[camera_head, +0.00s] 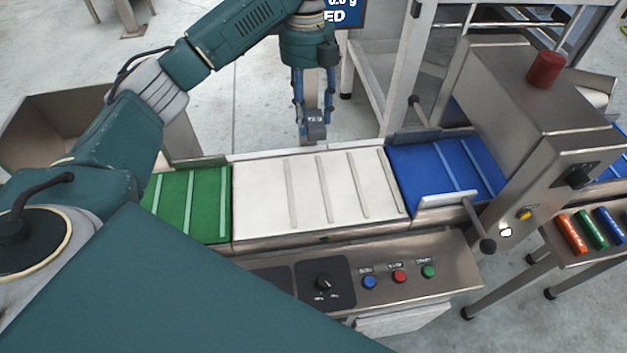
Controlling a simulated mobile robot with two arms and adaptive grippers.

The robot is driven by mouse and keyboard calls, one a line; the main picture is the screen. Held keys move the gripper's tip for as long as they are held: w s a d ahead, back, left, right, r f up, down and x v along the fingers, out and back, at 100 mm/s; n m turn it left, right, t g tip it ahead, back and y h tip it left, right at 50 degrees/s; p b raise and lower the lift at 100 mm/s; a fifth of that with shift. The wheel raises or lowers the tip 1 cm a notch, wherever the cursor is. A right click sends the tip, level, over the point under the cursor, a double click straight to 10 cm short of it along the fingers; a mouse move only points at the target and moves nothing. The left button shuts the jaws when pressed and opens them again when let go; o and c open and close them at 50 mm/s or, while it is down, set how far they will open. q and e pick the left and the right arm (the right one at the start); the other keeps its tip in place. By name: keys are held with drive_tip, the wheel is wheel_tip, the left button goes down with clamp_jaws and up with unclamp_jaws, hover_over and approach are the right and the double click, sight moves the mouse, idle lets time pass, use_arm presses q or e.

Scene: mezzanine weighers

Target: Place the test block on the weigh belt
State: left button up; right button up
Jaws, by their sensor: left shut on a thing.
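The test block (316,128) is a small grey metal piece with a dark label face. My left gripper (314,108) points down and is shut on it, with blue fingers on either side. The gripper and block appear near the back edge of the weigh belt (303,193), apart from its surface; the exact height is hard to tell. The weigh belt is the white middle section with several raised grey cross bars, and it is empty. My right gripper is not in view.
A green belt (190,205) adjoins on the left and a blue belt (440,168) on the right. A metal housing (533,95) with a red beacon (545,69) stands over the blue belt. A control panel (385,285) with buttons runs along the front.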

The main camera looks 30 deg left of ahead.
use_arm(q)
wheel_tip(320, 180, down, 5)
drive_tip(key=shift+s+f+b, duration=0.1)
drive_tip(key=shift+b, duration=0.35)
wheel_tip(320, 180, down, 9)
drive_tip(key=shift+r+p, duration=0.2)
drive_tip(key=shift+p, duration=0.4)
wheel_tip(320, 180, down, 4)
drive_tip(key=shift+f, duration=0.45)
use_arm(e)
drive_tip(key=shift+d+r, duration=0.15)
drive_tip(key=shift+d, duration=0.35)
use_arm(q)
drive_tip(key=o, duration=1.1)
drive_tip(key=shift+f, duration=0.1)
drive_tip(key=shift+o, duration=0.2)
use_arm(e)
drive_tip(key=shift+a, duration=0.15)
use_arm(q)
wheel_tip(320, 180, up, 12)
drive_tip(key=w+a+b, duration=0.1)
drive_tip(key=shift+w, duration=0.3)
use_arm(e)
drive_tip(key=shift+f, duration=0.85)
